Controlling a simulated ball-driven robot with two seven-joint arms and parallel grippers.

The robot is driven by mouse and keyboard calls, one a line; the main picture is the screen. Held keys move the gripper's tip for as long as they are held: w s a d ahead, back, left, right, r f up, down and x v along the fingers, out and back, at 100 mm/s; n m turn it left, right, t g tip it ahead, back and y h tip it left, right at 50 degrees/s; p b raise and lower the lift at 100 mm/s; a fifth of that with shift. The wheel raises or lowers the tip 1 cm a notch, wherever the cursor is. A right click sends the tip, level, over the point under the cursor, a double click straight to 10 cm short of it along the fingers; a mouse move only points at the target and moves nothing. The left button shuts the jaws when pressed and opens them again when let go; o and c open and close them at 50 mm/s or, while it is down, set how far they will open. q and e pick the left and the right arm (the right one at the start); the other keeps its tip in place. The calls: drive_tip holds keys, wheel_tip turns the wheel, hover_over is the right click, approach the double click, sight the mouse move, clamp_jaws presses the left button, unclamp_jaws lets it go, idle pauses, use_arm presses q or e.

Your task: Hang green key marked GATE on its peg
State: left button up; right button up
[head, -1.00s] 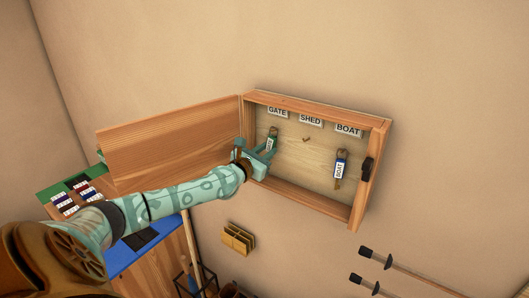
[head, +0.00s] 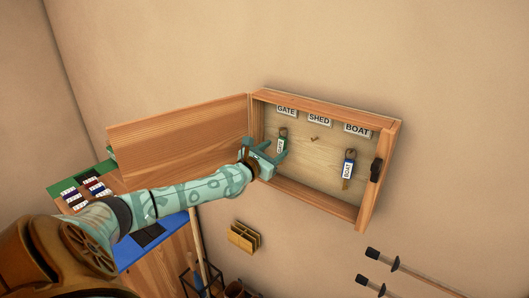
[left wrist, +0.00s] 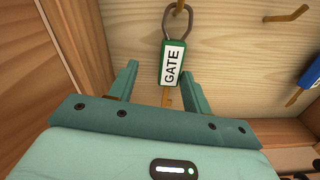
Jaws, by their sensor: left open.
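The green key marked GATE (head: 282,145) hangs by its ring on the peg under the GATE label (head: 286,111), inside the open wall cabinet. In the left wrist view the green tag (left wrist: 173,64) hangs nearly upright, and its ring (left wrist: 178,22) loops around the peg (left wrist: 180,7). My left gripper (head: 265,150) is open at the cabinet's left side, just below the tag. In the left wrist view its fingers (left wrist: 161,74) stand apart on either side of the key's lower end, with gaps to the tag. My right gripper is not in view.
The cabinet door (head: 180,136) is swung open to the left, behind my left arm. The SHED peg (head: 314,139) is empty. A blue BOAT key (head: 348,166) hangs on the right. The cabinet's bottom edge (head: 315,202) and left wall are close to my gripper.

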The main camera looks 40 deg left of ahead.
use_arm(q)
drive_tip(key=s+d, duration=0.1)
drive_tip(key=s, duration=1.5)
drive_tip(key=shift+d+p, duration=0.35)
drive_tip(key=shift+p, duration=0.05)
